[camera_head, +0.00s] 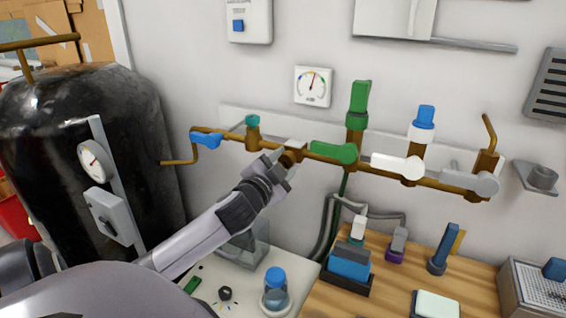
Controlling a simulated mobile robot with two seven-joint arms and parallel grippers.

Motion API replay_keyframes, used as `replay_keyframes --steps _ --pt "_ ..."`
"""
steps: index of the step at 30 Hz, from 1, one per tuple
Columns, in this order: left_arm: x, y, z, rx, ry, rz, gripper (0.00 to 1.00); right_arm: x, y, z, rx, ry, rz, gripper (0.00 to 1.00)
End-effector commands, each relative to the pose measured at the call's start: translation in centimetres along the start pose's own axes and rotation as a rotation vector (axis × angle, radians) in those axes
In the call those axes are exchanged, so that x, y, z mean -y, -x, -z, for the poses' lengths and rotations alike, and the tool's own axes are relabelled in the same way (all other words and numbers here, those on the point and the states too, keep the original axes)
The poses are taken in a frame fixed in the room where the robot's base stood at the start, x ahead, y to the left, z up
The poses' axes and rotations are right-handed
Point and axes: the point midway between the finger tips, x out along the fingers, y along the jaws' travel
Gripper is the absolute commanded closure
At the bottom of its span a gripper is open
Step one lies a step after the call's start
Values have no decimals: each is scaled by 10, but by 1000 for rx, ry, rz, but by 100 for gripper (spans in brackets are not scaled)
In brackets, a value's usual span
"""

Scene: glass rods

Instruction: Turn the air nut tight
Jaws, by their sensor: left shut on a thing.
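The brass pipe (321,157) runs along the wall, sloping down to the right, with several coloured valves on it. A brass nut (290,157), which I take to be the air nut, sits on the pipe between the teal-topped fitting and the green lever. My left gripper (283,164) reaches up to it from the lower left and is shut on it. The fingers partly hide the nut, so I cannot tell how tight it sits. My right gripper is not in view.
A green lever (333,152) lies close right of the gripper, and a blue lever (206,139) to its left. A black tank (140,120) stands at left. Below are a white bench with a blue-capped jar (275,291) and a wooden top (390,290) with tools.

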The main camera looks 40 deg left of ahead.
Motion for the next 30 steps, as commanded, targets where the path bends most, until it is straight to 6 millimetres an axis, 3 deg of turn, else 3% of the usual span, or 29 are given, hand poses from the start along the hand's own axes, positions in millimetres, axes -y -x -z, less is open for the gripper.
replay_keyframes --steps 15,16,18,30 --pt "-1 0 0 1 -22 -2 87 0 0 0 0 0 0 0" --pt "-1 0 0 1 -21 -2 53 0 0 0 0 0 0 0" --pt "-1 0 0 1 -21 -2 31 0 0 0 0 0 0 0" --pt "-1 5 0 -1 -20 -2 31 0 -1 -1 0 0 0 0"
